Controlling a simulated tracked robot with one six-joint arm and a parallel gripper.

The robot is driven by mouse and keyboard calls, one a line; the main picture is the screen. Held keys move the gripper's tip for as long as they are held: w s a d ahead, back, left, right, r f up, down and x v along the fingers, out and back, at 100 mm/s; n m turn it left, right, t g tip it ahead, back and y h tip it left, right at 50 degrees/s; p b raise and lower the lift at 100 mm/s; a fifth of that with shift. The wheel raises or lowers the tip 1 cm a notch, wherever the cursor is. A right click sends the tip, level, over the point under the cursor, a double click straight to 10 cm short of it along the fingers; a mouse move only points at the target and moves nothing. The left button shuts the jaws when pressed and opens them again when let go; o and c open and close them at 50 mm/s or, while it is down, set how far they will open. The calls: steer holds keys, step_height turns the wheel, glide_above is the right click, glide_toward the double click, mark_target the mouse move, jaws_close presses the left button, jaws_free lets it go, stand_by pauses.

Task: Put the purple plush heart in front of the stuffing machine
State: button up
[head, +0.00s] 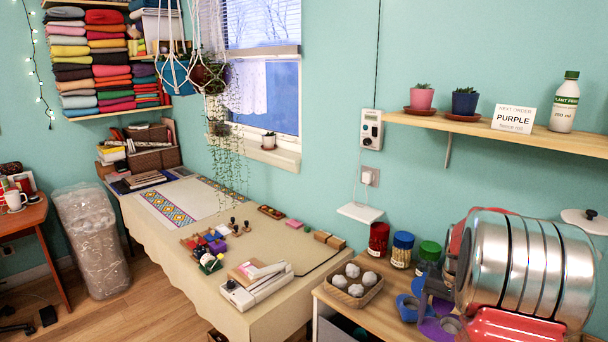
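I cannot make out a plush heart for certain. Small purple, red and dark items (206,243) sit close together on the cloth-covered table, too small to tell their shapes. A large silver banded drum (520,265) with red parts stands out at the right, over the wooden bench. It looks like a machine, possibly the stuffing machine, but I cannot be sure. It hides part of the bench. A flat purple item (437,331) lies on the bench left of the drum, partly hidden.
A white device (256,288) lies at the table's near edge. The bench holds a basket (352,285) of pale balls, several lidded jars (402,250) and a blue item (409,307). A card (513,119) on the wall shelf reads "NEXT ORDER PURPLE". Bare floor (150,295) lies at lower left.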

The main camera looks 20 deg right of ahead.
steer(key=w+a+n, duration=0.3)
steer(key=w+a, duration=0.1)
steer(key=a, duration=0.9)
steer(key=w+a+n, duration=0.4)
steer(key=w+a, duration=0.1)
steer(key=a, duration=0.8)
steer(key=w+a+f+n, duration=0.1)
steer(key=w+a+n, duration=0.2)
steer(key=a, duration=1)
steer(key=shift+w+a+n, duration=0.25)
steer(key=shift+w+n, duration=0.05)
steer(key=shift+w, duration=0.85)
